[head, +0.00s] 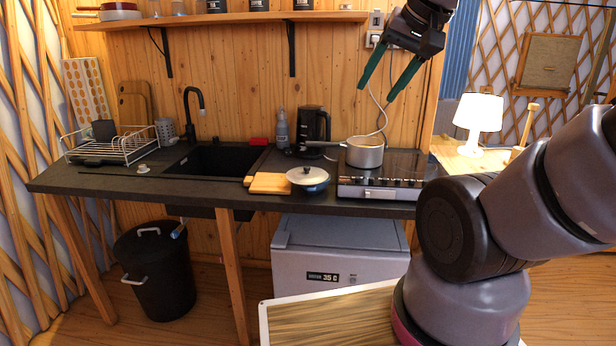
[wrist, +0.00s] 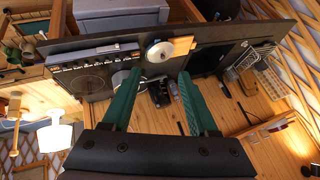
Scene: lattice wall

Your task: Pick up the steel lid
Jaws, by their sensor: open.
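The steel lid (head: 308,174) is a shallow light-grey dome with a dark knob. It sits on a dark blue pan (head: 310,187) near the counter's front edge, left of the cooktop. In the wrist view the lid (wrist: 159,51) shows as a pale disc beyond the fingertips. My gripper (head: 376,92) is open and empty, high above the counter and up and right of the lid in the head view. Its two green fingers (wrist: 159,75) are spread wide in the wrist view and touch nothing.
A wooden board (head: 270,183) lies left of the pan. A steel saucepan (head: 365,154) stands on the cooktop (head: 400,170) to the right. A shelf (head: 230,18) runs along the wall above.

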